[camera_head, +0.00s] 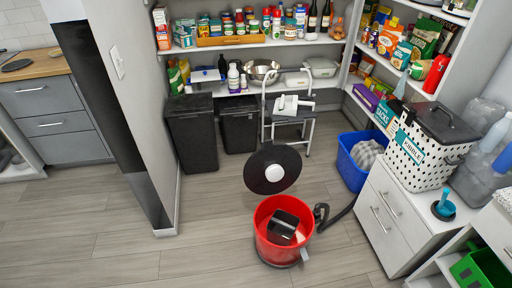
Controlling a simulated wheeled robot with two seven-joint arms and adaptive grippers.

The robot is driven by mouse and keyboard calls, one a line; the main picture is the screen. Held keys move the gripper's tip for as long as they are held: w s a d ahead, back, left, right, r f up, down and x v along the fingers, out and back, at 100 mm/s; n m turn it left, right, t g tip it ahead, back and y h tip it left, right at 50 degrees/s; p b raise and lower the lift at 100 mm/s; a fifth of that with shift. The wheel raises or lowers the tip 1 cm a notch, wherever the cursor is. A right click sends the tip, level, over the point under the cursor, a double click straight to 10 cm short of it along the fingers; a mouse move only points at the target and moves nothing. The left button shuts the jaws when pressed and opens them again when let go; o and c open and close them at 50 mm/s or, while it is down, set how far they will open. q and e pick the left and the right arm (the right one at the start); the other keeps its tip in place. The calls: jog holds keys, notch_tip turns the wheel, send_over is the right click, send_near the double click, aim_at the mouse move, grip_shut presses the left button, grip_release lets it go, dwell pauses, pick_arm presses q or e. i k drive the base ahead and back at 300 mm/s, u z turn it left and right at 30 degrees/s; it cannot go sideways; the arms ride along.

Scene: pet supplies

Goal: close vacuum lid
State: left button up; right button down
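The vacuum is a red round canister (262,238) standing on the wood floor at the lower middle of the head view. Its top is open, and a black filter unit (283,228) shows inside. The black round lid (273,170) with a white disc in its centre stands tilted up behind the canister's rim, facing me. I cannot tell how the lid joins the canister. A black hose (340,213) comes off the canister's right side. Neither of my grippers is in view.
White drawers (385,218) stand close to the right, bearing a dotted kibble bin (420,152). A blue tub (352,172) sits behind the hose. A step stool (287,128) and black bins (192,135) stand at the back. The floor (130,245) left of the canister is clear.

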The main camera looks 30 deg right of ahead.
aim_at(273, 169)
jog(key=u, duration=0.75)
jog(key=i, duration=1.45)
jog(key=z, duration=0.8)
jog(key=i, duration=0.6)
jog(key=z, duration=0.65)
